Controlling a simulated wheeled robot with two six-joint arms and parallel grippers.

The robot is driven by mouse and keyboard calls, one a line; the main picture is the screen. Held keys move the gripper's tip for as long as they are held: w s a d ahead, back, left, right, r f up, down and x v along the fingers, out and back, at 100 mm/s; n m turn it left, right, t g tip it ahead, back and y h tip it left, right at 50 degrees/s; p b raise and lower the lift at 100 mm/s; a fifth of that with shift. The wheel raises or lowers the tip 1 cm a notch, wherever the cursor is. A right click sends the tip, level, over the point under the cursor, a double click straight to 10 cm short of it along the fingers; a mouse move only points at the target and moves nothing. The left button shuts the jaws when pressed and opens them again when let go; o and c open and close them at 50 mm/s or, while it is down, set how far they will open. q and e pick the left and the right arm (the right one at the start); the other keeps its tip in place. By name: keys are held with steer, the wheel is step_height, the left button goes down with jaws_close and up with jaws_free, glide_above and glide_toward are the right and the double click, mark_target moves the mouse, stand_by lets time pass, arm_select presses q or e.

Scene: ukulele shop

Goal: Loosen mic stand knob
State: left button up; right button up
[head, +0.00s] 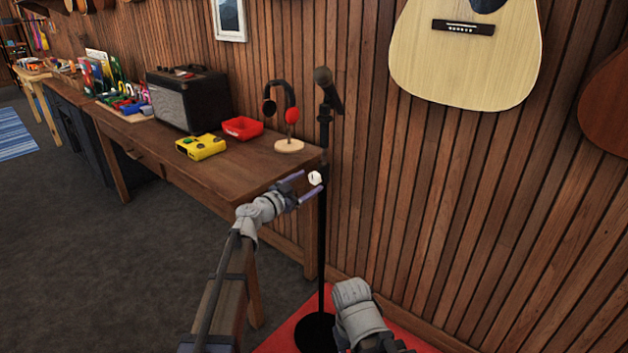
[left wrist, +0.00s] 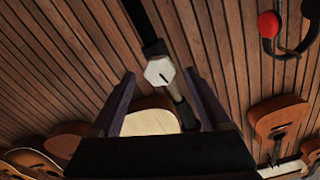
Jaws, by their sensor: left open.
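The mic stand's dark pole (head: 322,240) stands upright beside the table's right end, with a microphone (head: 327,88) tilted on top. Its small white knob (head: 315,178) is on the pole at about tabletop height. My left gripper (head: 307,185) is open at the knob, one finger on each side of it. In the left wrist view the hexagonal knob (left wrist: 159,71), with a dark line on its face, lies between the fingertips (left wrist: 160,75), with gaps on both sides. Part of my right arm shows at the bottom; its fingers are not visible.
The wooden table (head: 235,175) holds headphones on a stand (head: 290,115), a red tray (head: 243,128), a yellow box (head: 200,147) and a black amplifier (head: 188,98). A slatted wall stands behind, with an acoustic guitar (head: 465,65) hung on it. The stand's round base (head: 314,335) is on the floor.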

mark_target(313, 180)
arm_select(q)
steer(key=x, duration=0.3)
steer(key=shift+w+d, duration=0.15)
steer(key=shift+w, duration=0.15)
steer(key=shift+s, duration=0.1)
jaws_close()
stand_by(0.3)
